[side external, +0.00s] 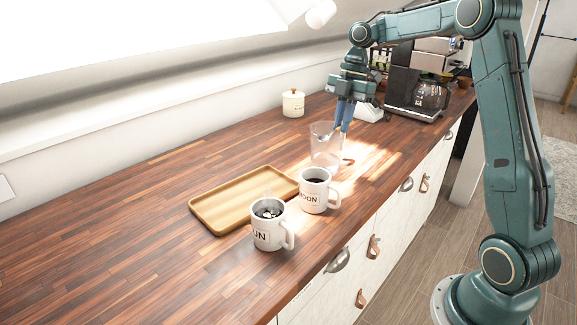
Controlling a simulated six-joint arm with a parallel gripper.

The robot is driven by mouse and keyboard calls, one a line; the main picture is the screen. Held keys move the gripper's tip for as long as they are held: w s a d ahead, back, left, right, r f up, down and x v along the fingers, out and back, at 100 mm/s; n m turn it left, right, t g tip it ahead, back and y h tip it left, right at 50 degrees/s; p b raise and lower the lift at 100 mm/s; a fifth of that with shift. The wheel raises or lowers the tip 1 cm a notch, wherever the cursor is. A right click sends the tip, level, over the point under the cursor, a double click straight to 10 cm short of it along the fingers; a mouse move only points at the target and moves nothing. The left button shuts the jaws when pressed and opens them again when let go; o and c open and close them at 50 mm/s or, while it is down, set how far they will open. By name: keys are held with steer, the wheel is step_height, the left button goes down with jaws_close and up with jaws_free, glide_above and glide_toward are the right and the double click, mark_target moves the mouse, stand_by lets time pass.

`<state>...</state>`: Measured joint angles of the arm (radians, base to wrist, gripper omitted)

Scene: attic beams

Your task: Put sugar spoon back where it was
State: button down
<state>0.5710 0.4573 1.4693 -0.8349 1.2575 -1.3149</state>
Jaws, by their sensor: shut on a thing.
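My gripper (342,128), with blue fingers, points down over the counter at the middle right, beside and partly behind a clear glass (324,150). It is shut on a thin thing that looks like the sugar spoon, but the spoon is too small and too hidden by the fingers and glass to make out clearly. I cannot tell whether the spoon's lower end is inside the glass or behind it. A white lidded pot (293,104) with a small knob stands near the wall, left of my gripper.
A wooden tray (215,216) lies mid-counter. Two white mugs, one with dark liquid (312,196) and one with pale bits on top (266,236), stand near the front edge. A coffee machine (400,85) stands behind. The left counter (90,250) is clear.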

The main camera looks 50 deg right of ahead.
steer(key=shift+f, duration=0.6)
